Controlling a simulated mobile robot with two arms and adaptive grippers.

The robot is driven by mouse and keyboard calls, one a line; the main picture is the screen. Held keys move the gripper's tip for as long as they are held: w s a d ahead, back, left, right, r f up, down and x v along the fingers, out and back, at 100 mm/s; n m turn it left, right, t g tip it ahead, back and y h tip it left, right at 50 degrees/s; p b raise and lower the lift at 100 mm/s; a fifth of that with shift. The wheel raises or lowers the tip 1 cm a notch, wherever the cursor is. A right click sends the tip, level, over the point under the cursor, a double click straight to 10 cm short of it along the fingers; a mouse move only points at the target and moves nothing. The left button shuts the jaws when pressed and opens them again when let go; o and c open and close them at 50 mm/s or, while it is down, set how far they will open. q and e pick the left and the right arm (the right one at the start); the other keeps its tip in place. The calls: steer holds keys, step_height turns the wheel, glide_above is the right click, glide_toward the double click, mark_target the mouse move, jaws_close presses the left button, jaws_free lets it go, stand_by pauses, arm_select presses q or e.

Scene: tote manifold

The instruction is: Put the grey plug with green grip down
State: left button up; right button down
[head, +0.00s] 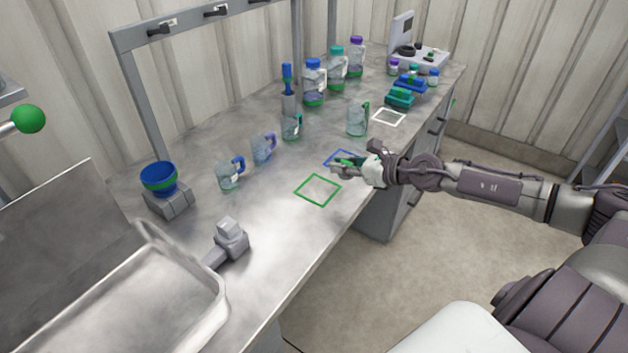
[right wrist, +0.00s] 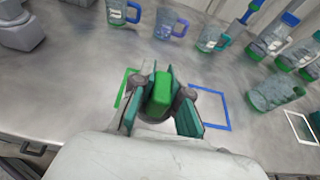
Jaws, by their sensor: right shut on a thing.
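My right gripper (head: 345,168) is shut on the grey plug with green grip, above the bench near its front edge. In the right wrist view the green grip (right wrist: 162,90) sits between the two teal-padded fingers (right wrist: 160,105). The plug's grey part is mostly hidden by the fingers, and I cannot tell whether it touches the bench. A green square outline (head: 307,182) lies left of the gripper. A blue outline (head: 335,155) is partly behind the gripper; in the wrist view it shows on the right (right wrist: 229,112). My left gripper is not in view.
Several mugs, one a clear mug with a blue handle (head: 229,175), stand behind the outlines. Bottles (head: 314,82) stand at the back. A grey tap-like fixture (head: 231,240) and sink (head: 215,300) are at the left. A white outline (head: 376,121) lies farther along. Bare bench surrounds the green outline.

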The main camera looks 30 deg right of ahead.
steer(key=p, duration=0.2)
glide_above(314, 188)
step_height(314, 188, down, 4)
steer(key=shift+f, duration=0.15)
steer(key=shift+w+f, duration=0.15)
steer(key=shift+f, duration=0.05)
step_height(314, 188, down, 4)
steer(key=shift+r+b, duration=0.25)
steer(key=shift+b, duration=0.55)
steer(key=shift+f, duration=0.2)
